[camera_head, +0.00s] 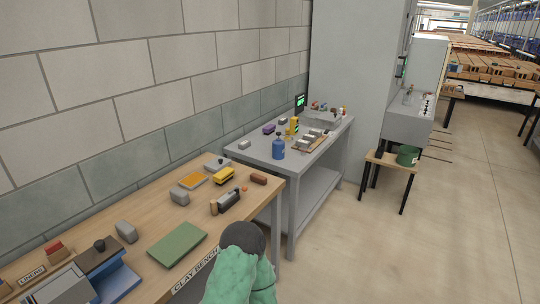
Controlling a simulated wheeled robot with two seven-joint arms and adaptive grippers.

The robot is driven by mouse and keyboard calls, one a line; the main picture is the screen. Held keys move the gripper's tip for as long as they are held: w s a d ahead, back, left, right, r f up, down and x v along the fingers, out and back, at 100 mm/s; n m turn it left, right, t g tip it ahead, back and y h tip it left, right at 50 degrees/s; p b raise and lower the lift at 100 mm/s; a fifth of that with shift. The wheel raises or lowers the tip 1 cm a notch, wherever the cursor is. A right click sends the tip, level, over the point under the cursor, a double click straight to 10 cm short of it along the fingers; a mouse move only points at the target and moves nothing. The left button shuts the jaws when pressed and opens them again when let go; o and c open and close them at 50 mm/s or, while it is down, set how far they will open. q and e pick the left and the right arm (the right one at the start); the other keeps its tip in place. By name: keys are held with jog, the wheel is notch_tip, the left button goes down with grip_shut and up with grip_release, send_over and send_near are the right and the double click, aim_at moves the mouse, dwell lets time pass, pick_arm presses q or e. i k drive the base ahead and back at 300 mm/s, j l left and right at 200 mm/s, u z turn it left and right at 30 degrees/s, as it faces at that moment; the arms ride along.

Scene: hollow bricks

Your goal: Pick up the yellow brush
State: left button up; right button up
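A yellow block-shaped thing with a darker underside (223,175), which looks like the yellow brush, lies near the back right of the wooden bench (145,219). It is small in view, so its bristles cannot be made out clearly. Nothing touches it from above. Neither my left gripper nor my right gripper shows in the head view.
Around it lie an orange-yellow pad (193,180), a grey block (180,197), a dark roller-like tool (226,203) and a brown block (259,179). A green mat (178,243) lies nearer. A grey table (257,153) stands beyond.

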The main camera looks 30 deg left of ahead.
aim_at(224, 176)
jog(key=i+u, duration=0.5)
jog(key=i+l+u, duration=0.3)
jog(key=u, duration=0.15)
jog(key=i+l+u, duration=0.35)
jog(key=u, duration=0.15)
jog(key=i+l+u, duration=0.3)
jog(key=l+u, duration=0.15)
